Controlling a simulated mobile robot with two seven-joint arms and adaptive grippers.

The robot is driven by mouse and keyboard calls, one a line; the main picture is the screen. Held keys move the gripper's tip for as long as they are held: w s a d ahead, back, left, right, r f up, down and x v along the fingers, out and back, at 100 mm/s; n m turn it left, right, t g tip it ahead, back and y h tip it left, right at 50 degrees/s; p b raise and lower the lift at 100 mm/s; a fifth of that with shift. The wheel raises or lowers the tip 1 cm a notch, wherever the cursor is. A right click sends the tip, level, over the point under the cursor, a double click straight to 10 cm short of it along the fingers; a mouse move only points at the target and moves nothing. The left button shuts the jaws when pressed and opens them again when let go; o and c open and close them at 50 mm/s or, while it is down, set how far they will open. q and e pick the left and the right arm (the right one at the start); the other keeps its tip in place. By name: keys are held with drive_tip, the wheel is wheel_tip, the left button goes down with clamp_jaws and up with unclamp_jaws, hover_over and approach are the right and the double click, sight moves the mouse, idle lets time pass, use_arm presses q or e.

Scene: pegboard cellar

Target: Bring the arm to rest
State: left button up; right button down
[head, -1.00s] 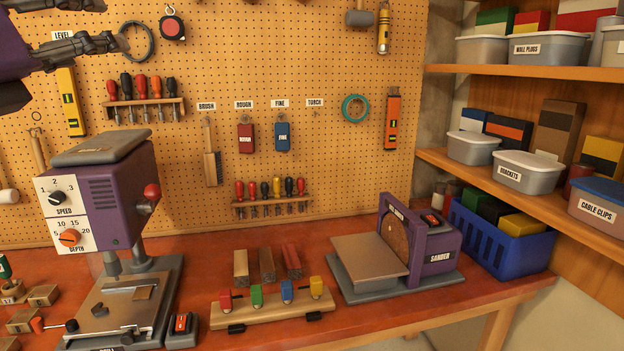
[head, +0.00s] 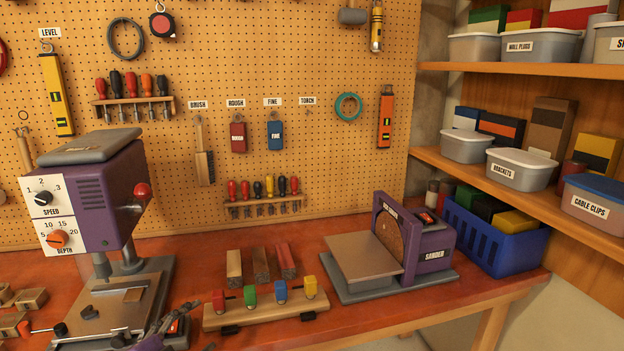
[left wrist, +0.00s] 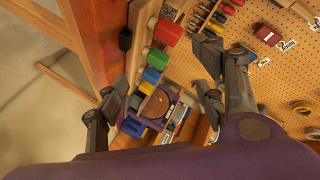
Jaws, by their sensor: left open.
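Beyond the fingers, that view shows the coloured knobs and the sander. My right gripper is in neither view.
The purple drill press (head: 92,205) stands left of the gripper on the red workbench (head: 205,262). A sander (head: 425,248) and a blue crate (head: 497,245) are to the right. Three short bars (head: 259,265) lie behind the knobbed block. Tools hang on the pegboard (head: 330,170).

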use_arm(q)
drive_tip(key=s+d+f+n+g+y, duration=0.1)
drive_tip(key=s+f+n, duration=0.3)
drive_tip(key=s+f, duration=0.55)
drive_tip(key=s+d+f+n+g+y, duration=0.15)
drive_tip(key=s+f+n, duration=0.45)
drive_tip(key=f, duration=0.6)
drive_tip(key=s+d+f+n+g+y, duration=0.1)
drive_tip(key=s+f, duration=0.3)
drive_tip(key=s, duration=0.4)
drive_tip(key=s+d+f+n+g, duration=0.1)
drive_tip(key=s+f+n+g, duration=0.1)
drive_tip(key=s+f, duration=0.3)
drive_tip(key=s, duration=0.4)
drive_tip(key=shift+s+d+y, duration=0.25)
drive_tip(key=shift+y, duration=0.1)
